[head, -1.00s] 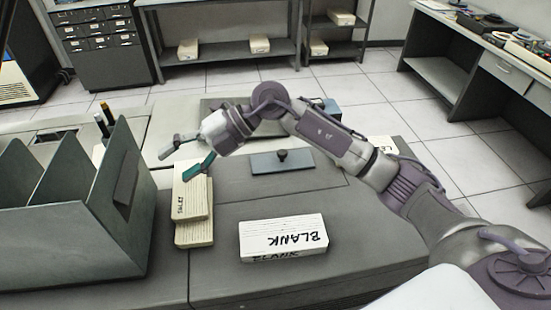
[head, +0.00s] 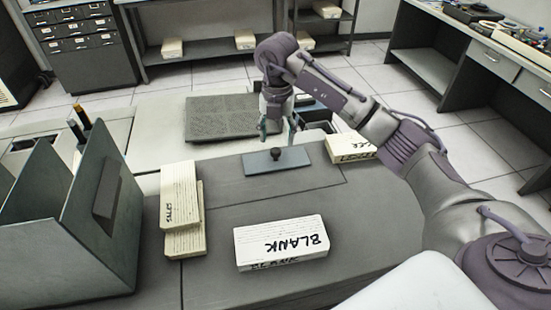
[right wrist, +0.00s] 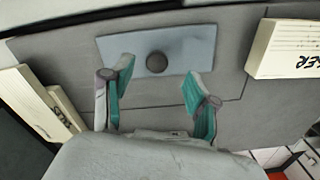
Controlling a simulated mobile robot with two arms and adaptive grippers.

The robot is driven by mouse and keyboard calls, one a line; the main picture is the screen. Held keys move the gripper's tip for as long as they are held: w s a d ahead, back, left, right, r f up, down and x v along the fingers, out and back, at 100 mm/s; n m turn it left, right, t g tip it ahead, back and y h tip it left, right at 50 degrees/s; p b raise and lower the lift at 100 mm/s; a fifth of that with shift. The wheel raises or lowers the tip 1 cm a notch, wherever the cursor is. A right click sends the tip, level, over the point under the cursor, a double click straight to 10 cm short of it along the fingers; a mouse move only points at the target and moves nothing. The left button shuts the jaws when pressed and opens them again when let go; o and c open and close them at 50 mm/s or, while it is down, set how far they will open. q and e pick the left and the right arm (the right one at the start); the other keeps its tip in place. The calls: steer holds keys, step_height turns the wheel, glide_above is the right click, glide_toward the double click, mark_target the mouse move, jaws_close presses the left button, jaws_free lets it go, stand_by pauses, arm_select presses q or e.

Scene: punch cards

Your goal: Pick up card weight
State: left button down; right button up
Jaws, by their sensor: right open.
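The card weight (head: 262,165) is a flat blue-grey plate with a round dark knob (head: 276,155). It lies flat on the grey desktop. In the right wrist view the plate (right wrist: 189,45) and knob (right wrist: 156,62) show between and just beyond my fingertips. My right gripper (head: 278,131) is open and empty, pointing down above the card weight; it also shows in the right wrist view (right wrist: 157,75) with its teal pads apart. I cannot tell its exact height. My left gripper is not in view.
A BLANK card stack (head: 281,243) lies in front, and two stacked card blocks (head: 181,205) lie left. Another labelled card block (head: 351,148) sits right of the weight. A grey rack (head: 70,235) stands at left, a dark textured panel (head: 222,117) behind.

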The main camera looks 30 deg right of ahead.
mark_target(275, 150)
steer(key=shift+s+a+f+p, duration=0.15)
steer(key=shift+f+p, duration=0.3)
steer(key=shift+f, duration=0.1)
step_height(275, 150, down, 4)
steer(key=shift+a+r+p, duration=0.1)
steer(key=shift+r+p, duration=0.05)
steer(key=shift+p, duration=0.5)
steer(key=shift+f, duration=0.35)
steer(key=shift+r, duration=0.1)
jaws_close()
